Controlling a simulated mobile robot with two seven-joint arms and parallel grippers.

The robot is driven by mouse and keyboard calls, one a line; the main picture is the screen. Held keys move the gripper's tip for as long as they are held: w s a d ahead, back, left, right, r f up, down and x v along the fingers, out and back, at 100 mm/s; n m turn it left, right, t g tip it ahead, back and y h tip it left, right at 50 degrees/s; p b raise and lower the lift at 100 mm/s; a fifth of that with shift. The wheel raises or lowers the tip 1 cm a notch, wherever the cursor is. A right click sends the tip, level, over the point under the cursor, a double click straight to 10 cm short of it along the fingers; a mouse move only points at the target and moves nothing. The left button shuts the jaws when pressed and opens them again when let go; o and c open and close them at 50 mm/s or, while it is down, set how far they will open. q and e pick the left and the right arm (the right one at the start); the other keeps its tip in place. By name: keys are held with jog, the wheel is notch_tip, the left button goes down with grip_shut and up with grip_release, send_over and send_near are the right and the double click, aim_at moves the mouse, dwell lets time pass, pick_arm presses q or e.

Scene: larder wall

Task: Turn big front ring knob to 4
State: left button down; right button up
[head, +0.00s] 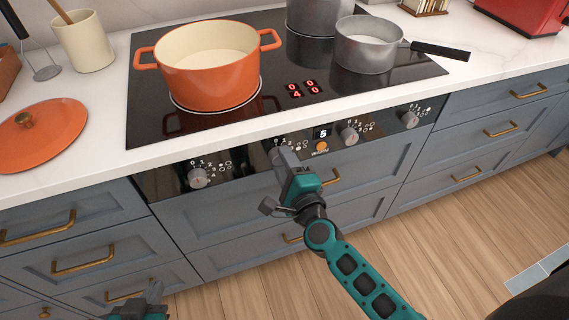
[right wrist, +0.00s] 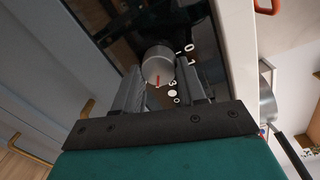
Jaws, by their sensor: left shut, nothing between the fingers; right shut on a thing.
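A row of silver knobs runs along the black panel at the hob's front. My right gripper (head: 287,160) is shut on the second knob from the left; it mostly hides that knob in the head view. In the right wrist view this knob (right wrist: 158,64) sits between the fingers (right wrist: 165,92), its red pointer mark near the printed 3 and dots. The leftmost knob (head: 197,178) is free. The red hob display (head: 301,88) reads 0 0 above 4 0, with the 4 at lower left. My left gripper (head: 150,293) is shut and empty, low at the left.
An orange pot (head: 212,85) stands on the front left ring. A grey saucepan (head: 368,52) and another grey pot (head: 312,18) stand to the right. Two more knobs (head: 350,136) (head: 410,119) and a small display reading 5 (head: 322,132) share the panel. Drawers with brass handles lie below.

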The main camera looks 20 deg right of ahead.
jog(key=shift+r, duration=0.1)
jog(key=o, duration=1.1)
jog(key=shift+c, duration=0.2)
jog(key=s, duration=1.2)
jog(key=shift+d+r, duration=0.25)
jog(key=shift+d, duration=0.1)
